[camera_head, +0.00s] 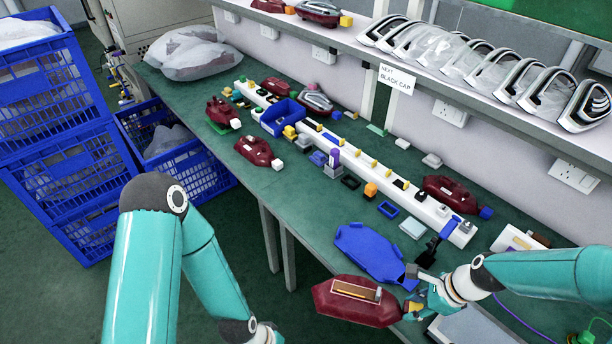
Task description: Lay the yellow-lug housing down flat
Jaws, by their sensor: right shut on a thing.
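The yellow-lug housing (335,304) is a dark red tail-lamp body near the front edge of the green bench, at the bottom of the view. Its rectangular opening with a tan inside faces up toward me. My right gripper (418,300) is shut on it at its right end, by the yellow lug, which the fingers partly cover. I cannot tell whether the housing touches the bench. My left arm comes in at the lower left, but its gripper is below the picture.
A blue tray (372,252) lies just behind the housing. A long white rail (345,157) with small coloured parts runs along the bench. Other red housings (258,152) lie farther left and another (450,193) at the right. A grey flat thing (476,328) is at lower right.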

